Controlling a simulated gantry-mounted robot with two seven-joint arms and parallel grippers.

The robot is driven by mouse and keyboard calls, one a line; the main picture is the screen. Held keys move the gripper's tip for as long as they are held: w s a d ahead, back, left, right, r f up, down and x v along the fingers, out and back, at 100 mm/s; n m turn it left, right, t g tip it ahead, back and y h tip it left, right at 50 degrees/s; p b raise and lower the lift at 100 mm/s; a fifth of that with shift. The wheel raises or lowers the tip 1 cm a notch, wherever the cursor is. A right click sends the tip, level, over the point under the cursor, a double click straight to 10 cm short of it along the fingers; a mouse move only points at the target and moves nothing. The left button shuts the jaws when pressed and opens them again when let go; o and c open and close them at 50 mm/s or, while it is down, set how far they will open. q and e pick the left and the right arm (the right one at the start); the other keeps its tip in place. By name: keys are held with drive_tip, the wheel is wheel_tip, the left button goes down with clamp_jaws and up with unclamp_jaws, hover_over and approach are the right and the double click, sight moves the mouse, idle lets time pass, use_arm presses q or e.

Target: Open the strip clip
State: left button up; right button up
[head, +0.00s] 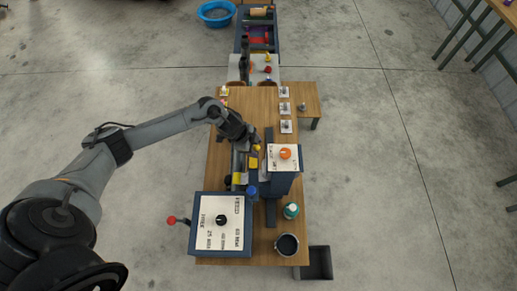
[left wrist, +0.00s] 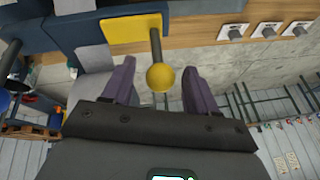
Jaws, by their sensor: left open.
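A yellow ball knob (left wrist: 160,77) on a dark lever stands in front of a yellow plate (left wrist: 130,32), and I take this to be the strip clip's handle. The knob also shows in the head view (head: 257,148) beside the left gripper. My left gripper (left wrist: 157,70) is open, with the knob showing between its two purple-grey fingers; whether they touch it I cannot tell. In the head view the left gripper (head: 250,142) is over the middle of the wooden table, partly hiding the fixture below. My right gripper is not in view.
A control box (head: 221,222) with a black dial and a red-knobbed lever (head: 172,220) stands at the table's near left. A box with an orange knob (head: 285,153) stands to the right. A green-topped bottle (head: 291,210) and a dark round container (head: 287,245) are near the front.

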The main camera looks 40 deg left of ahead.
use_arm(q)
drive_tip(key=shift+x, duration=1.55)
drive_tip(key=shift+c, duration=0.3)
clamp_jaws()
drive_tip(key=shift+d+r, duration=0.1)
